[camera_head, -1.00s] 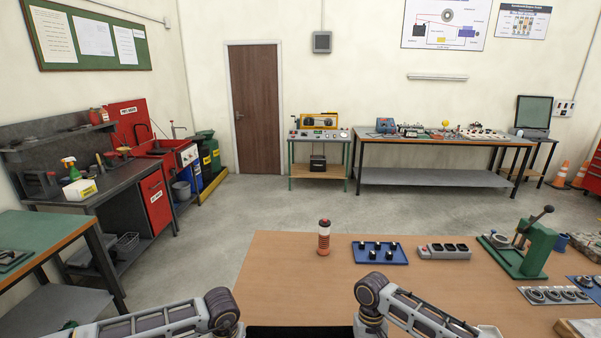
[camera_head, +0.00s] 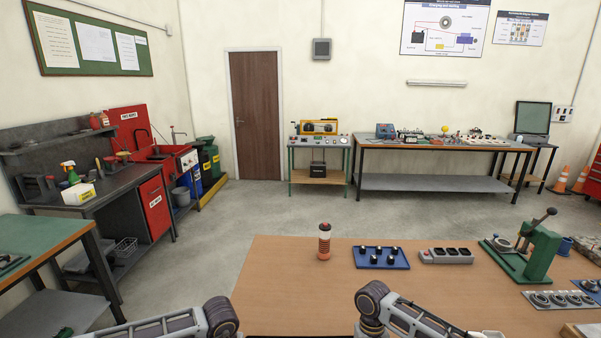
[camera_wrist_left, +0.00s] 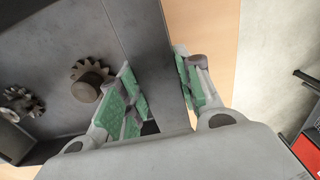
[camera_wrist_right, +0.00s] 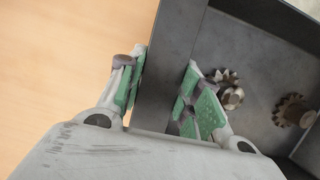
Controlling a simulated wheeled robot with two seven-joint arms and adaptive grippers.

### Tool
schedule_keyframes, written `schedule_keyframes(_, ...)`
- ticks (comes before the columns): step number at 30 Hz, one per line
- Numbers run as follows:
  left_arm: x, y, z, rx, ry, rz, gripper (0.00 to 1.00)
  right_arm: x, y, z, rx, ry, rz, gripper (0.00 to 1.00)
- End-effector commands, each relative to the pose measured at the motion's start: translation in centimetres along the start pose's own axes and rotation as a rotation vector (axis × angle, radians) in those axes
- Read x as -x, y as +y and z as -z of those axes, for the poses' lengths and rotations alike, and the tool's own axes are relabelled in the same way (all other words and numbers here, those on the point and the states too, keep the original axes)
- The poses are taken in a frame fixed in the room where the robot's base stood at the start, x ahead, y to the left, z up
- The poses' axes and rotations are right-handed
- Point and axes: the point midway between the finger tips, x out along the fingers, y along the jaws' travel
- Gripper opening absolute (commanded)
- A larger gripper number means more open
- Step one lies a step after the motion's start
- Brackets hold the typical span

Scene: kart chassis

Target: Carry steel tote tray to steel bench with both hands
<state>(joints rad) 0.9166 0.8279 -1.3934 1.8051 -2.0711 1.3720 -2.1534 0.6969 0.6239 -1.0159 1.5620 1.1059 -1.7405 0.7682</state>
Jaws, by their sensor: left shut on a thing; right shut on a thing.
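The steel tote tray is a dark grey metal box with high walls, seen in the left wrist view (camera_wrist_left: 146,30) and the right wrist view (camera_wrist_right: 172,32). Brown toothed gears lie in it. My left gripper (camera_wrist_left: 156,72) is shut on one wall, one green-padded finger inside and one outside. My right gripper (camera_wrist_right: 166,76) is shut the same way on another stretch of wall. The tray and both grippers are out of the head view, below its lower edge. A dark grey bench (camera_head: 118,188), apparently the steel bench, stands at the left wall.
A wooden table (camera_head: 285,290) lies in front, holding a red-capped bottle (camera_head: 324,242), a blue tray (camera_head: 381,266) and a green press (camera_head: 540,250). A green-topped table (camera_head: 40,234) stands at near left. Grey floor (camera_head: 210,220) is open between them.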

Motion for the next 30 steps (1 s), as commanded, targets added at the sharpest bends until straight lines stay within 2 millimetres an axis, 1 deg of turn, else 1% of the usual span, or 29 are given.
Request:
schedule_keyframes(14,1.4,0.0,0.1,0.001,0.005,-0.002,0.00,1.3,0.0,-0.4,0.000,0.002,0.001,0.00)
schedule_keyframes(30,4.7,0.0,-0.2,0.001,0.005,-0.002,0.00,4.4,0.0,-1.7,0.000,0.003,0.001,0.00)
